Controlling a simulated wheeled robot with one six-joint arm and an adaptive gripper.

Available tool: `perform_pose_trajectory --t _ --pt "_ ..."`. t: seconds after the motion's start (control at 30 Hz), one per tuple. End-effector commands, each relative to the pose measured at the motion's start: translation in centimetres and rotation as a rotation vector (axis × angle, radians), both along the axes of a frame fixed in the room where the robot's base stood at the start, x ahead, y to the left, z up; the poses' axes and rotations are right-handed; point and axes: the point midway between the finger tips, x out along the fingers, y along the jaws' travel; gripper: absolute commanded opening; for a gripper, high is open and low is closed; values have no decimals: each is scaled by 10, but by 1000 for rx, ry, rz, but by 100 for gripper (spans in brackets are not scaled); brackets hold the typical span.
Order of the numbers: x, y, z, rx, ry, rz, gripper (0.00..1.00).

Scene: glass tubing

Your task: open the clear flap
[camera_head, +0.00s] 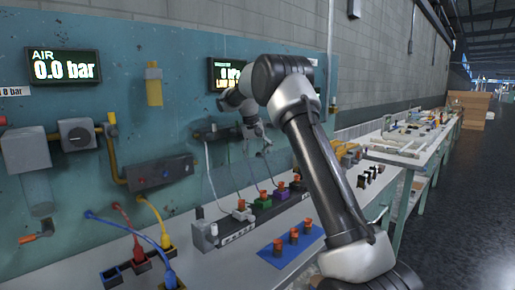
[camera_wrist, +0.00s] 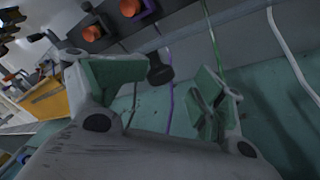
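My gripper (camera_head: 262,146) hangs low in front of the teal panel, above the row of colored blocks on the bench. In the wrist view my gripper (camera_wrist: 163,92) has its two green-padded fingers spread well apart, with no object held. A small black knob-like part (camera_wrist: 160,72) shows between the fingers in that view, apart from both pads. I cannot pick out the clear flap with certainty. A translucent cup-like piece (camera_head: 38,196) hangs under a grey box at the left of the panel, far from my gripper.
Thin tubes run from the panel down to blocks with red tops, such as the green block (camera_head: 264,201). A blue plate (camera_head: 290,243) with red-topped parts lies in front. Yellow, red and blue hoses loop at the left. A white-framed table (camera_head: 405,150) stands at the right.

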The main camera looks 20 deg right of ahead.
Motion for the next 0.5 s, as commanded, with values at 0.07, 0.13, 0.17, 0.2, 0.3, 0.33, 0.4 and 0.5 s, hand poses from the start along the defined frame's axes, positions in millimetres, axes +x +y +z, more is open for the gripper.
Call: perform_pose_trajectory --t 0.07,0.13,0.17,0.2,0.3,0.33,0.4,0.5 --pt "-1 6 -5 8 8 2 46" --pt "-1 5 -4 7 6 2 46" --pt "-1 5 -3 7 6 2 46" --pt "-1 5 -3 6 6 2 46" --pt "0 5 -2 5 5 2 46" --pt "0 5 -1 4 4 2 46" --pt "0 4 -1 4 4 2 46" --pt "0 4 0 4 3 3 46"
